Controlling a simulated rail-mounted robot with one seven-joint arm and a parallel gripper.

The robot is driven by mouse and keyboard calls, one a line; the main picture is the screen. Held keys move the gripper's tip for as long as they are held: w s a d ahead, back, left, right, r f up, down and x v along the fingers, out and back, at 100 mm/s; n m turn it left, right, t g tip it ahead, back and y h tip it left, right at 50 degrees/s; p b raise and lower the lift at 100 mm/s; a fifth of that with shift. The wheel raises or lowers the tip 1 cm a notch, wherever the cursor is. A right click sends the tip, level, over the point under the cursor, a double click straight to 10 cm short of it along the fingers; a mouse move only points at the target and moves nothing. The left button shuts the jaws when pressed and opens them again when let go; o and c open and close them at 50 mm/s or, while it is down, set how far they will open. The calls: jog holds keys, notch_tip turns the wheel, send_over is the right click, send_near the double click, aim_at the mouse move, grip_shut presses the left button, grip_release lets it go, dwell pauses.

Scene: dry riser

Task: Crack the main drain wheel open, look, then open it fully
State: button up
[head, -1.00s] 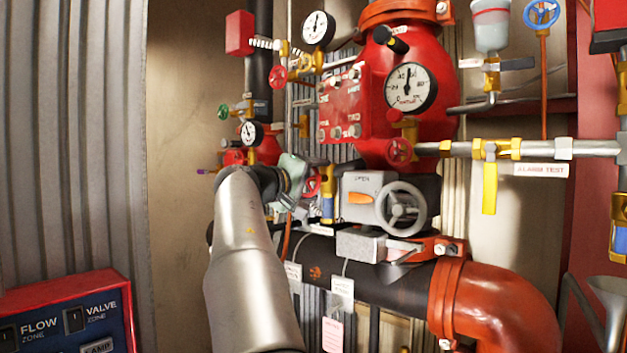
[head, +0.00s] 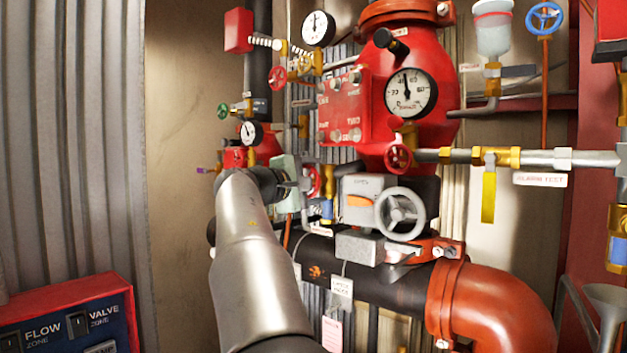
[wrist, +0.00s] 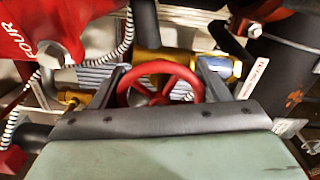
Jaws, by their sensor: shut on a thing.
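A small red handwheel (wrist: 160,68), which I take to be the main drain wheel, sits on a brass valve (wrist: 160,57) in the wrist view. My gripper (wrist: 161,82) has one dark finger on each side of the wheel, shut on its rim. The wheel's lower part is hidden behind the gripper body. In the head view the same red wheel (head: 314,181) shows beside my gripper (head: 303,184), partly covered by it. The large gauge (head: 410,92) on the red valve body has its needle pointing nearly straight up.
A grey handwheel (head: 401,211) with an orange indicator stands right of my gripper. A black pipe (head: 365,268) runs below. Hanging tags (head: 332,333) and a red panel (head: 68,318) are lower down.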

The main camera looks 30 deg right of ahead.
dwell(0.4)
jog(key=o, duration=1)
jog(key=b+v, duration=0.5)
jog(key=v, duration=1.2)
jog(key=shift+s+a, duration=0.15)
jog(key=shift+a, duration=0.05)
jog(key=s+d+f+g+y, duration=0.1)
jog(key=d+f+y, duration=0.15)
jog(key=f, duration=0.55)
jog(key=s+d+f+g+y, duration=0.1)
jog(key=s+d+f+y, duration=0.15)
jog(key=f, duration=0.65)
jog(key=d+f+y, duration=0.1)
jog(key=f+y, duration=0.2)
jog(key=f, duration=0.5)
jog(key=s+a+f+m+g+y, duration=0.1)
jog(key=s+a+f+m+y, duration=0.1)
jog(key=s+f, duration=0.6)
jog(key=s+a+f+m+g+y, duration=0.2)
jog(key=s+a+f+y, duration=0.1)
jog(key=s+f, duration=0.6)
jog(key=s+a+f+m+g+y, duration=0.2)
jog(key=s+a+f+m+y, duration=0.1)
jog(key=s+f, duration=0.6)
jog(key=shift+a+f, duration=0.65)
